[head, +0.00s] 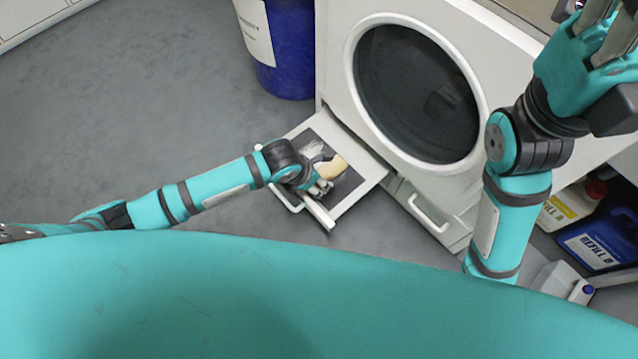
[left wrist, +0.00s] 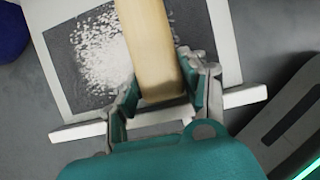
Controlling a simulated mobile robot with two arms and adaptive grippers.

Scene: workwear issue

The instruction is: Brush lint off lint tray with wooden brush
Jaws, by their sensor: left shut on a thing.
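The lint tray (head: 350,200) is a white-framed drawer with a dark screen, pulled out from the white machine. White lint (left wrist: 100,45) lies in a patch on the screen, left of the brush in the left wrist view. The wooden brush (left wrist: 150,45) is pale wood; it also shows over the tray in the head view (head: 332,166). My left gripper (left wrist: 162,88) is shut on the brush, one finger on each side of it. The bristles are hidden. My right gripper (head: 604,40) is raised at the upper right, and its fingertips are cut off by the frame.
The machine has a round dark door (head: 418,92). A blue drum (head: 285,45) stands left of it. The grey floor at the left is clear.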

